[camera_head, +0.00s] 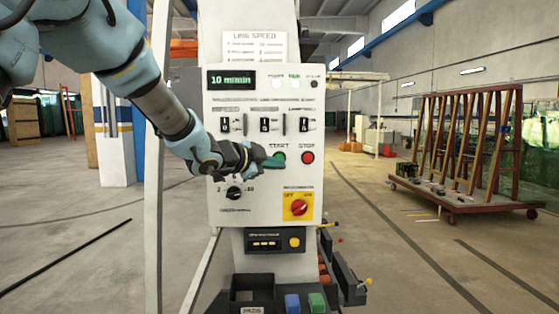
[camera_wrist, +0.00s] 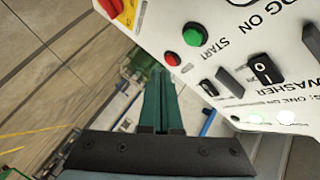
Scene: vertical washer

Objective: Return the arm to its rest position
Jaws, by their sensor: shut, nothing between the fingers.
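My gripper (camera_head: 274,161) is in front of the white control panel (camera_head: 225,140), near the green START button (camera_head: 279,155). In the wrist view its two green fingers (camera_wrist: 161,80) are shut together with nothing between them. The fingers show beside the panel face there, with the green START button (camera_wrist: 193,34) and a red button (camera_wrist: 172,59) to the upper right of them. Whether the fingertips touch the panel I cannot tell. My arm reaches in from the upper left of the head view.
A red STOP button (camera_head: 307,157), a yellow switch plate (camera_head: 298,206) and several knobs are on the panel. Trays and tool holders (camera_head: 343,280) stick out below. A wheeled wooden rack (camera_head: 465,192) stands at right. Open floor lies on both sides.

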